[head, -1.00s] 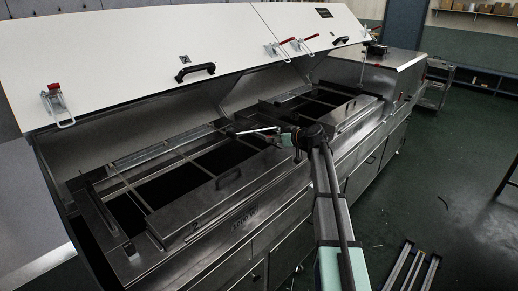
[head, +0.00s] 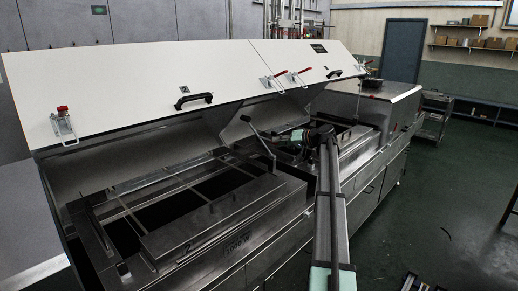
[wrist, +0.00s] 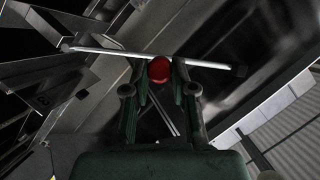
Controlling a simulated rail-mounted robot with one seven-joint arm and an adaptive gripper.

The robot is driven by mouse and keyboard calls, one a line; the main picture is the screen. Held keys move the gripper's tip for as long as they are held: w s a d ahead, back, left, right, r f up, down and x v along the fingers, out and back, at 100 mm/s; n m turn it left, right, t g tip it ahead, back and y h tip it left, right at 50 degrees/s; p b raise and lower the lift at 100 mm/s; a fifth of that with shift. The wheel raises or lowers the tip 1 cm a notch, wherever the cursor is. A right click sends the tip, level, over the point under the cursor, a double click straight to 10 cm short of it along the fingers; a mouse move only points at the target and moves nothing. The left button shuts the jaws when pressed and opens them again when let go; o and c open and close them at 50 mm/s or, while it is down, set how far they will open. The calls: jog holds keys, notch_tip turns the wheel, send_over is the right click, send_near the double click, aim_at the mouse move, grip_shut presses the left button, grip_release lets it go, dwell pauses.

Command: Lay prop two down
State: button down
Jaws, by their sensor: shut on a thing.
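My gripper (head: 284,136) is over the middle of the open dryer and small in the head view. In the wrist view, my gripper (wrist: 160,76) is shut with a red ball-like knob (wrist: 159,69) between its fingertips. A pale thin rod, apparently prop two (wrist: 105,50), crosses behind the fingertips, with dark ends at both sides. In the head view, a thin bent rod (head: 259,134) with a dark end slants beside my gripper; I cannot tell whether it is the same rod. The rod's mounting is not clear.
The white lid (head: 130,82) stands raised along the back, with black handles and red-tipped latches. A steel cover marked 2 (head: 215,213) lies along the front left of the dryer. Dark openings lie behind it.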

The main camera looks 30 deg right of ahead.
jog(key=shift+w+d+r, duration=0.1)
jog(key=shift+d+r, duration=0.1)
jog(key=shift+d, duration=0.05)
dwell(0.3)
jog(key=c, duration=0.9)
grip_release()
jog(key=shift+c, duration=0.2)
jog(key=v, duration=1.2)
jog(key=shift+f, duration=0.1)
